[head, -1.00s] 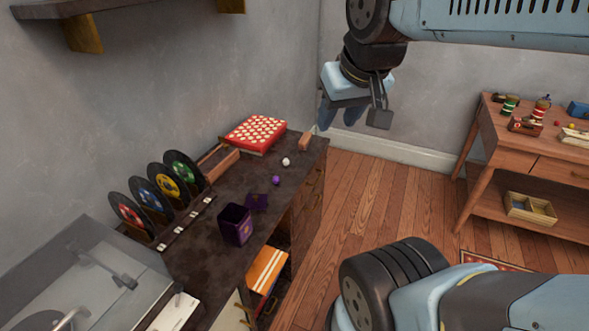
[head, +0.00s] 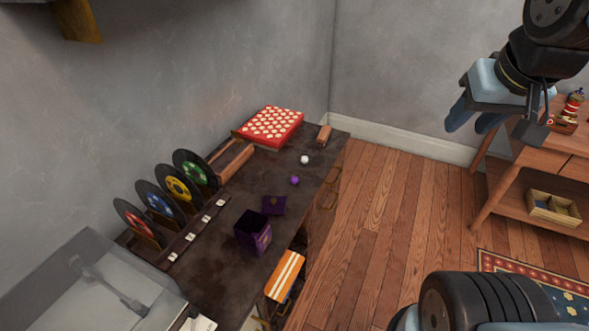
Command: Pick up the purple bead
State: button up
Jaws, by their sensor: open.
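The purple bead (head: 295,180) is a small round ball on the dark sideboard top (head: 226,262), near its right edge. A white bead (head: 304,160) lies just behind it. A purple open box (head: 254,232) stands nearer to me, with a flat purple piece (head: 273,205), perhaps its lid, between it and the bead. My gripper (head: 474,122) is at the upper right, well apart from the bead, over the floor and in front of the second table. Its blue fingers are apart, with nothing seen between them.
A red spotted box (head: 271,127) lies at the sideboard's back. Several discs (head: 178,186) stand in a rack along the left. A clear-lidded player (head: 88,286) is at the front left. A wooden table (head: 548,150) stands at right. Open floor (head: 385,215) lies between.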

aim_at(293, 179)
jog(key=u, duration=0.1)
jog(key=k, duration=1.55)
jog(key=u, duration=0.4)
jog(key=i, duration=1)
